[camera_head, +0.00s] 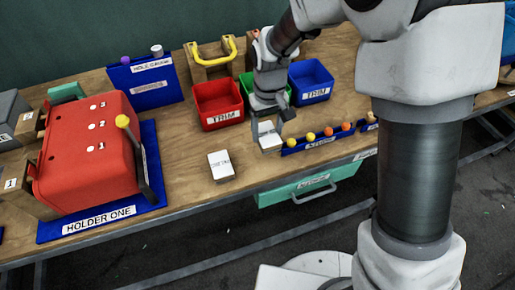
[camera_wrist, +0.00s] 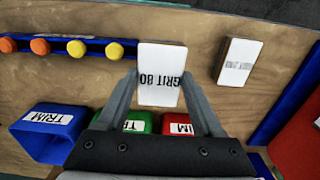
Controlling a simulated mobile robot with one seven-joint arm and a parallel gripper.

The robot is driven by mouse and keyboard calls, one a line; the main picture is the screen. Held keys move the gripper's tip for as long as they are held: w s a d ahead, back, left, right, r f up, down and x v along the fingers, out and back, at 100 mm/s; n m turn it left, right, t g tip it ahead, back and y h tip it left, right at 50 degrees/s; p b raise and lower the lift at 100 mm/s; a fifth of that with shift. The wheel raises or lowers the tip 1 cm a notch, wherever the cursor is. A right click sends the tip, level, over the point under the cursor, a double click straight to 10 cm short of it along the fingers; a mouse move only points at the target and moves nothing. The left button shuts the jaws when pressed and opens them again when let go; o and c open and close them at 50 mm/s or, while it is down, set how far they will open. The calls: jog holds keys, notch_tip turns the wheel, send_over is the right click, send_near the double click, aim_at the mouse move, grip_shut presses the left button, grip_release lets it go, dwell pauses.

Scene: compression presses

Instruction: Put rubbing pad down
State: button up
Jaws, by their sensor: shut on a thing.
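The rubbing pad is a white block labelled "GRIT 80" (camera_wrist: 160,62) in the wrist view, held between the two fingers of my gripper (camera_wrist: 160,85). In the head view my gripper (camera_head: 265,128) hangs over the front part of the wooden bench (camera_head: 185,185), with the white pad (camera_head: 270,143) at its fingertips. I cannot tell whether the pad touches the bench. A second white block with a label (camera_head: 221,166) lies on the bench to the left of my gripper. It also shows at the right in the wrist view (camera_wrist: 238,62).
A red TRIM bin (camera_head: 218,103) and a blue TRIM bin (camera_head: 311,82) stand behind my gripper, with a green bin (camera_head: 248,84) between them. A blue rack with coloured knobs (camera_head: 320,142) lies just right. A red press on HOLDER ONE (camera_head: 90,145) stands left.

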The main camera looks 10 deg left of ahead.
jog(key=shift+s+a+f, duration=0.95)
jog(key=shift+s+a, duration=0.1)
jog(key=shift+s, duration=0.1)
jog(key=shift+f, duration=2)
jog(key=shift+f, duration=0.15)
jog(key=o, duration=1.5)
jog(key=shift+r+p, duration=0.35)
jog(key=shift+r, duration=5.8)
